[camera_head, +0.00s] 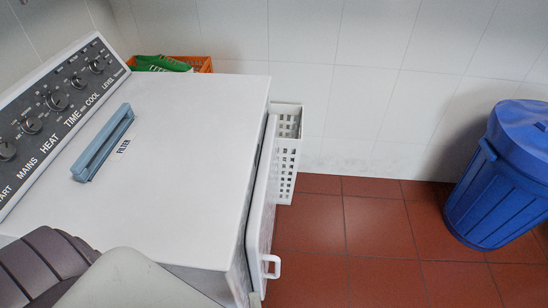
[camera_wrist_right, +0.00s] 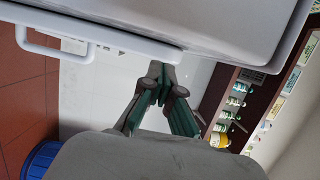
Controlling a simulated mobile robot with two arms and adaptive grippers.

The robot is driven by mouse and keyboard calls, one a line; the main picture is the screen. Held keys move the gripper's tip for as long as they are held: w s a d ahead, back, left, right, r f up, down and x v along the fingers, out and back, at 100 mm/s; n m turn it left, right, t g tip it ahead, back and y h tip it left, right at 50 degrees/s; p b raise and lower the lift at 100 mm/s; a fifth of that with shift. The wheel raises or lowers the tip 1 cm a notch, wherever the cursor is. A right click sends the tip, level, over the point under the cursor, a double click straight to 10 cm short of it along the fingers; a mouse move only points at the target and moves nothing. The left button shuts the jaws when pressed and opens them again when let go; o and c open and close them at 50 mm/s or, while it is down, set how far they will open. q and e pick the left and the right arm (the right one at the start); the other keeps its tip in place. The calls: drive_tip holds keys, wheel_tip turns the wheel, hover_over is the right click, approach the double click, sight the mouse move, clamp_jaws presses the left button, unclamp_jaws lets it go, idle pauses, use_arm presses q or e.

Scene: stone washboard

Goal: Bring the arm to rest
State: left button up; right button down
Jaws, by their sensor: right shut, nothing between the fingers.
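My right gripper (camera_wrist_right: 160,82) shows in the right wrist view. Its dark green and grey fingers are brought together at the tips, and nothing is held between them. The fingertips are close to the edge of a white appliance part, and I cannot tell whether they touch it. In the head view the right gripper's fingers do not show clearly; a grey arm part of mine fills the bottom left. My left gripper is not in view.
The white machine (camera_head: 190,160) has a control panel (camera_head: 60,110), a blue-grey filter piece (camera_head: 103,142) on top and a slightly open door with a white handle (camera_head: 271,267). A white basket (camera_head: 286,165) and orange crate (camera_head: 204,65) stand behind. A blue bin (camera_head: 500,185) stands right; red floor (camera_head: 370,250) between is clear.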

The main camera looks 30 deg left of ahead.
drive_tip(key=shift+s, duration=0.1)
drive_tip(key=d+f+n+g+h, duration=0.2)
drive_tip(key=d+f, duration=0.3)
drive_tip(key=f, duration=0.3)
drive_tip(key=s+d+f+n+g+h, duration=0.1)
drive_tip(key=d+f+n+g, duration=0.2)
drive_tip(key=f, duration=0.6)
drive_tip(key=d+f+n+g+h, duration=0.1)
drive_tip(key=d+f+n+h, duration=0.1)
drive_tip(key=d+f, duration=0.5)
drive_tip(key=s+d+f+n+g+h, duration=0.2)
drive_tip(key=s+d+f, duration=0.5)
drive_tip(key=d, duration=0.5)
drive_tip(key=s+d+f+n+g+h, duration=0.3)
drive_tip(key=s+d+f, duration=0.5)
drive_tip(key=d, duration=0.3)
drive_tip(key=shift+d+f+n+g+h, duration=0.35)
drive_tip(key=shift+f+g+h, duration=0.35)
drive_tip(key=shift+g, duration=0.3)
